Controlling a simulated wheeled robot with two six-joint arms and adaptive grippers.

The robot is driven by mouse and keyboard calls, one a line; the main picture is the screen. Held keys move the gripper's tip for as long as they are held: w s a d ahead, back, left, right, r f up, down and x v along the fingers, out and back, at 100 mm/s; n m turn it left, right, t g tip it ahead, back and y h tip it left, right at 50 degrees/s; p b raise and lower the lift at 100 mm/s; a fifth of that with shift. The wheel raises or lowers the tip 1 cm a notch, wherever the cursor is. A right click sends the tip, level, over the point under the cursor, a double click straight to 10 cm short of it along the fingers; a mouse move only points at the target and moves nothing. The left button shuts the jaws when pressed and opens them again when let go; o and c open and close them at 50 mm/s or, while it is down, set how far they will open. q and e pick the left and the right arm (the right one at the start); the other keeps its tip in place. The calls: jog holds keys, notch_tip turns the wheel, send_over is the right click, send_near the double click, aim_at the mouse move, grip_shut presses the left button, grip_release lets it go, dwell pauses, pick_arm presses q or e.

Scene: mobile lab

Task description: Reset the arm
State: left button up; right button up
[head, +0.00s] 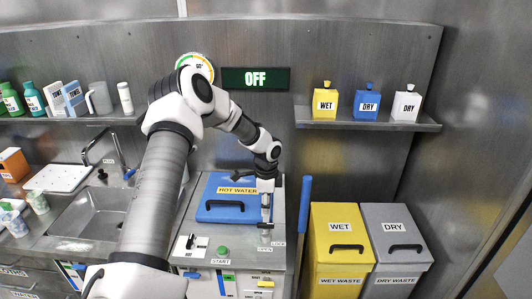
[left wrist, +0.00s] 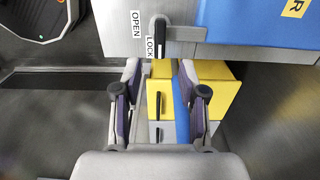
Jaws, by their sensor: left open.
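My left arm reaches in from the left in the head view. Its gripper (head: 266,213) points down over the front right edge of the blue hot-water lid (head: 222,190), close to the lock lever. In the left wrist view the gripper (left wrist: 160,95) is open, its two fingers apart with nothing between them. The black-handled lock lever (left wrist: 160,35) is just beyond the fingertips, beside the OPEN and LOCK labels. The lid is down. My right gripper is not in either view.
A sink (head: 95,213) is left of the hot-water unit. A yellow wet-waste bin (head: 338,265) and a grey dry-waste bin (head: 405,265) stand to the right. A shelf (head: 367,124) holds three coloured bottles. The dark OFF panel (head: 255,78) is on the back wall.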

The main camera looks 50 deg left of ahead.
pick_arm(q)
notch_tip(320, 180, up, 4)
jog(key=shift+r, duration=0.1)
dwell(0.4)
jog(key=s+d+f+m+g+b, duration=0.1)
jog(key=s+d+f+g, duration=0.2)
jog(key=s+d+f, duration=0.45)
jog(key=s+d+f+m+g+b, duration=0.15)
jog(key=s+d+f, duration=0.35)
jog(key=d+f, duration=0.55)
jog(key=s+d+f+n+t, duration=0.2)
jog(key=s+d+n, duration=0.3)
jog(key=s+n, duration=0.1)
jog(key=s+d+f+n+t, duration=0.2)
jog(key=s+d+f+n, duration=0.1)
jog(key=s+d+n, duration=0.3)
jog(key=shift+s+d+f, duration=0.15)
jog(key=shift+s+f, duration=0.2)
jog(key=shift+s, duration=0.1)
